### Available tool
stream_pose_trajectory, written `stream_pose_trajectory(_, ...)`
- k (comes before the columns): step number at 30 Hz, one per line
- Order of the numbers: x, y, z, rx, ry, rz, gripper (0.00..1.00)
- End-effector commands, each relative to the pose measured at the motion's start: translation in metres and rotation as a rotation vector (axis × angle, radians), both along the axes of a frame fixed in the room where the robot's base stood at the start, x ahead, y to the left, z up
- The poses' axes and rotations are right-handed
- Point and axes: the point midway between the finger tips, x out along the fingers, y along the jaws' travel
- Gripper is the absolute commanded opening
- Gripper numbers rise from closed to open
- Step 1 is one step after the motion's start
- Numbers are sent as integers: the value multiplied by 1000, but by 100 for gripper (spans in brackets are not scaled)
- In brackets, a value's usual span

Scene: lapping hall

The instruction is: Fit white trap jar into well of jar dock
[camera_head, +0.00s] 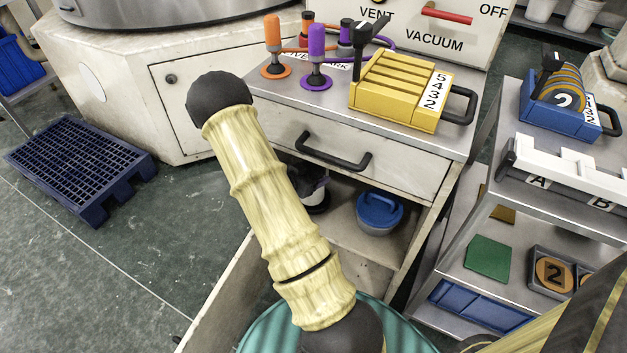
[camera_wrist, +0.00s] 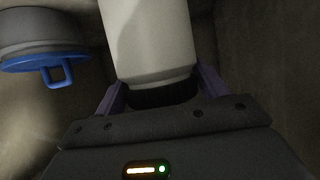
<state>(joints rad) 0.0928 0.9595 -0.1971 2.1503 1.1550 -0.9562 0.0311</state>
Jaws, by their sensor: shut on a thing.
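My gripper (camera_wrist: 160,92) is shut on the white trap jar (camera_wrist: 152,42), with its purple fingers on either side near the jar's black end. The jar's far end runs out of the top of the wrist view. In the head view a small dark and purple part, apparently my gripper (camera_head: 316,194), shows inside the cabinet's open lower bay, partly hidden by my arm. A grey pot with a blue handled lid (camera_head: 378,211) stands beside it in the bay; it also shows in the wrist view (camera_wrist: 45,50). I cannot make out the jar dock.
A drawer with a black handle (camera_head: 333,153) is above the bay. The cabinet top holds a yellow slotted rack (camera_head: 401,90) and orange (camera_head: 273,45) and purple (camera_head: 317,58) handled tools. A grey shelf unit stands right; a blue pallet (camera_head: 80,163) lies left.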

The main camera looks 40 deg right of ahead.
Motion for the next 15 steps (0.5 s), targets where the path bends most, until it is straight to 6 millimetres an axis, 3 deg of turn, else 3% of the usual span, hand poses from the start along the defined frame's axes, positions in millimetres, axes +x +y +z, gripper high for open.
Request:
stream_pose_trajectory(5, 0, -2, 0, -1, -1, -1, 31)
stream_pose_trajectory(8, 2, -13, 0, -3, -2, -3, 31)
stream_pose_trajectory(12, 2, -13, -27, -1, 3, -1, 31)
stream_pose_trajectory(15, 2, -13, -36, -1, 0, -1, 31)
